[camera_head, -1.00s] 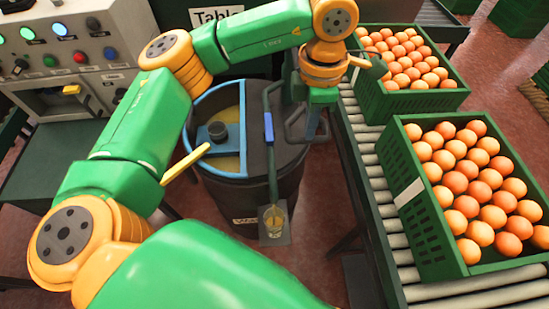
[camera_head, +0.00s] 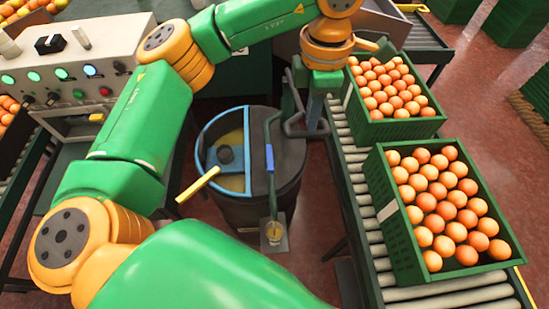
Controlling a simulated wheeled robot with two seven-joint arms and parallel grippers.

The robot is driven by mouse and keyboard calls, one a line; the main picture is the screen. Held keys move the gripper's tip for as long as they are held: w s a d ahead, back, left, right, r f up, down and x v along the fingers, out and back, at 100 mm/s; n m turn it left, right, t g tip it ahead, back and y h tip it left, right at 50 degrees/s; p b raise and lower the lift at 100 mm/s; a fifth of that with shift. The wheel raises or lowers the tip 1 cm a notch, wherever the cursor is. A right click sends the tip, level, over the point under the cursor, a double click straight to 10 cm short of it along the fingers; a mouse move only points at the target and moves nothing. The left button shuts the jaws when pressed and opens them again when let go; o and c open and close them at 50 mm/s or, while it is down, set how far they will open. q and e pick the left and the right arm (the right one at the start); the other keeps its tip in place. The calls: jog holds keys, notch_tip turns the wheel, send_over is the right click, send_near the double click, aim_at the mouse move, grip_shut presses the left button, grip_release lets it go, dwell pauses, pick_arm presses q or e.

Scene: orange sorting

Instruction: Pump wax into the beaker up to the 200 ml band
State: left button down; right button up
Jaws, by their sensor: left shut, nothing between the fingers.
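A dark wax drum (camera_head: 285,200) with a blue-rimmed, partly open top stands in the middle, with yellowish wax showing inside. A pump handle with a blue grip (camera_head: 269,158) rises at its front right. Below the spout, a small clear beaker (camera_head: 274,232) with yellowish contents stands on a grey plate (camera_head: 276,245). Its bands and exact level are too small to read. My left gripper (camera_head: 300,128) is shut and empty, over the drum's right rear edge, apart from the blue grip. Its fingertips are hard to make out. My right gripper is out of view.
A roller conveyor (camera_head: 345,165) runs along the right, carrying two green crates of oranges, the nearer one (camera_head: 400,235) and the farther one (camera_head: 366,128). A control panel (camera_head: 85,65) with lit buttons stands at the left. Red floor shows between drum and conveyor.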

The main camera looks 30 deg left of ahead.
pick_arm(q)
notch_tip(320, 180, down, 16)
jog(key=b, duration=1.3)
notch_tip(320, 180, up, 17)
jog(key=p, duration=1.3)
jog(key=shift+f+p, duration=0.15)
jog(key=shift+p, duration=0.2)
jog(key=shift+f+b, duration=0.3)
jog(key=shift+b, duration=0.05)
jog(key=shift+f, duration=0.1)
